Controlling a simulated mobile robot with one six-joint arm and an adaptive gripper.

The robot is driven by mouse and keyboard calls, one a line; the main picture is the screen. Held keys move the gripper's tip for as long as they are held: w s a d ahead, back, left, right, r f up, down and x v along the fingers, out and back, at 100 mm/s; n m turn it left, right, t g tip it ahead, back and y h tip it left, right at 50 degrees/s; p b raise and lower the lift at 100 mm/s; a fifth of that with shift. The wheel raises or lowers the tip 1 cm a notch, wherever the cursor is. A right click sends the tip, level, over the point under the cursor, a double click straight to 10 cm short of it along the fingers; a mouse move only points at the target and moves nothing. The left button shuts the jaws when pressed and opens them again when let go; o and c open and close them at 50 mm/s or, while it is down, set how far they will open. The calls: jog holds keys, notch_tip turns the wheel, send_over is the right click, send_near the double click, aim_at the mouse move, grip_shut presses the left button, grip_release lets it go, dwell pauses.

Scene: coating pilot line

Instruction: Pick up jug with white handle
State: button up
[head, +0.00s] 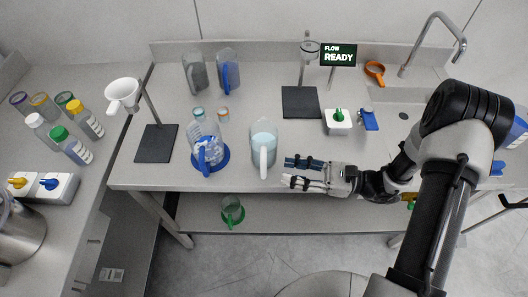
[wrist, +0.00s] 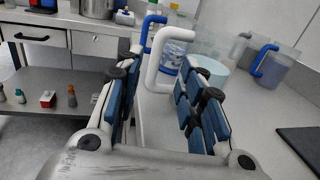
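The jug with white handle (head: 264,141) is clear, holds pale blue liquid and stands upright near the counter's front edge. Its handle faces the front. In the wrist view the jug (wrist: 208,72) is partly hidden behind my right-hand finger, and its white handle (wrist: 153,68) shows between my two fingertips. My gripper (head: 287,171) is open and empty. Its fingers point left toward the handle, with the tips a little right of it in the head view. I cannot tell whether anything touches.
A jug with blue handle (head: 207,150) stands on a blue disc just left. Two more jugs (head: 194,72) (head: 228,70) stand at the back. A dark stand plate (head: 300,103) and a white box with green knob (head: 338,121) lie right. Bare counter (head: 262,100) lies behind the jug.

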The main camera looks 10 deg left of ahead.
aim_at(263, 168)
jog(key=a, duration=0.3)
jog(key=shift+s, duration=0.1)
jog(key=a, duration=0.1)
jog(key=a+b, duration=0.1)
jog(key=a, duration=0.3)
jog(key=shift+s+a+b, duration=0.2)
jog(key=shift+s+b, duration=0.1)
jog(key=shift+s, duration=0.05)
jog(key=shift+c, duration=0.3)
grip_shut()
